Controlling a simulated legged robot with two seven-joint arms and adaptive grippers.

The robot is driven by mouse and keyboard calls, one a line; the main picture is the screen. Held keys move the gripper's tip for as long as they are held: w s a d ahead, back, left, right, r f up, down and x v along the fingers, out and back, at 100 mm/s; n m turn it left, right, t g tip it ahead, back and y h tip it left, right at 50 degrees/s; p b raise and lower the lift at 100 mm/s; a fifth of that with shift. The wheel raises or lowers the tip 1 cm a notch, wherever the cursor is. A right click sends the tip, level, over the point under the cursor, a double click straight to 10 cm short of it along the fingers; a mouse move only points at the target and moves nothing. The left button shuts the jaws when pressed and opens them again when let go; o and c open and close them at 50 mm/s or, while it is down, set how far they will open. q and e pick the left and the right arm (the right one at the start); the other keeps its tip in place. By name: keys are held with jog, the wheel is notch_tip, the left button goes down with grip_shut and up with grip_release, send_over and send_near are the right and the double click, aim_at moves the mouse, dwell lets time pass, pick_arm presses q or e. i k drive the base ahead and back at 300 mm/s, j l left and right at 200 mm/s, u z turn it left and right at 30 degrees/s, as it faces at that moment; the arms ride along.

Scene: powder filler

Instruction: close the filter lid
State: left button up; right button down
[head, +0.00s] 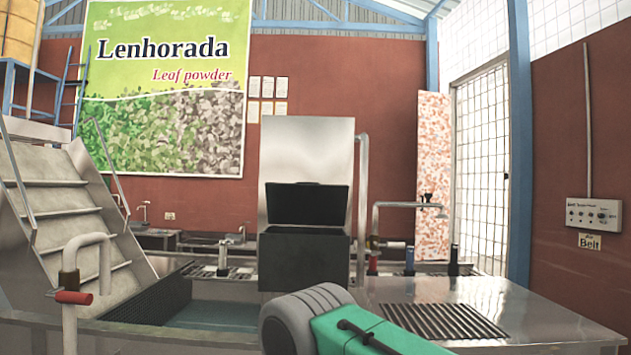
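The filter is a black box (303,260) standing in the middle of the head view, in front of a tall metal panel. Its black lid (308,203) is raised, tilted back towards the panel, with a dark gap between lid and box. The lid stands open. A grey and green arm link of mine shows at the bottom, in front of and below the box, apart from the lid. Neither of my grippers shows in the view.
A metal counter (540,312) with a dark grate (443,321) lies at the right. A sunken basin (205,315) is left of the box. Metal stairs (65,215) and a pipe with a red handle (72,297) stand at the left. A vertical pipe (362,200) rises right of the box.

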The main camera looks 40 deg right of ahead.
aim_at(298, 202)
jog(key=k+l+z, duration=0.15)
jog(key=z, duration=0.2)
jog(key=k+l+z, duration=0.1)
jog(key=z, duration=0.25)
jog(key=l+z, duration=0.4)
jog(key=k+j, duration=0.05)
jog(key=j, duration=0.05)
